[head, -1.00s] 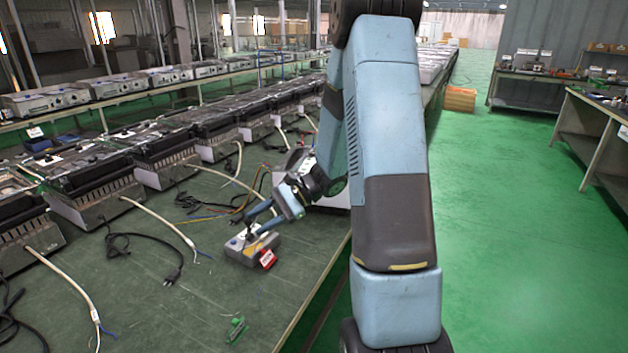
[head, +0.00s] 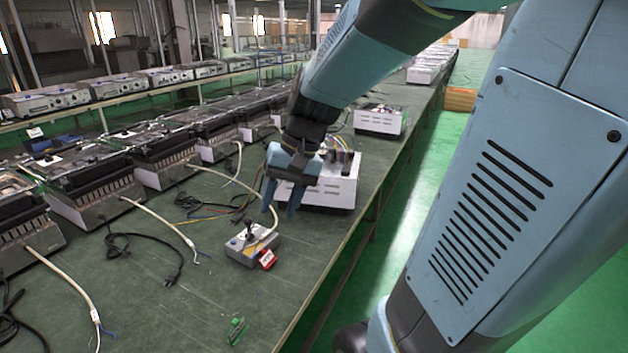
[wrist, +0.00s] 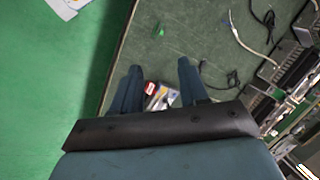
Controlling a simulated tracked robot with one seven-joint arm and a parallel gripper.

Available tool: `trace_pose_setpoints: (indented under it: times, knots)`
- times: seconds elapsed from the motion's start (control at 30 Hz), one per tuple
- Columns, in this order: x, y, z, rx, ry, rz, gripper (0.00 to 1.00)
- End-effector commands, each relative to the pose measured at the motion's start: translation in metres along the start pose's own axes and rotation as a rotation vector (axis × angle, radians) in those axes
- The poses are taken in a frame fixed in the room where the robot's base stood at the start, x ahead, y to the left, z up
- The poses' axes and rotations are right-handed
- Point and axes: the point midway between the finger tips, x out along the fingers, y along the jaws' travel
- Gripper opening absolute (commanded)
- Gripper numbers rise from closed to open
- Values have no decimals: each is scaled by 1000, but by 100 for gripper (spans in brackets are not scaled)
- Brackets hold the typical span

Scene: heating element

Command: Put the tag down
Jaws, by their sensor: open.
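A small red tag (head: 267,259) with white marking leans at the front right side of a grey box (head: 253,246) with a dark knob or switch on top. In the wrist view the red tag (wrist: 150,88) shows between the fingers, beside the grey box (wrist: 163,98), which is partly hidden by my gripper. My gripper (head: 279,211) is open with nothing between its fingers. It is above and a little behind the box, apart from the tag. In the wrist view my gripper's fingertips (wrist: 158,65) point over the bench.
A white appliance housing (head: 330,188) stands behind my gripper. Cables (head: 170,232) and several dark heating units (head: 95,190) line the left of the green bench (head: 180,310). A small green item (head: 237,329) lies near the front. The bench front is mostly clear.

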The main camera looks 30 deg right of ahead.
Motion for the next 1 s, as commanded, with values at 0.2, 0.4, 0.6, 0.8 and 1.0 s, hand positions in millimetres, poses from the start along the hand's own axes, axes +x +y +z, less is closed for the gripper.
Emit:
trace_pose_setpoints:
  times: [0.2,0.4,0.6,0.8,1.0]
  knots:
    - [-33,9,26,-146,168,112,43]
    - [-61,19,46,-263,321,204,43]
    - [-78,24,58,-334,424,259,43]
    - [-83,26,61,-353,453,275,43]
    - [-83,26,61,-352,452,275,43]
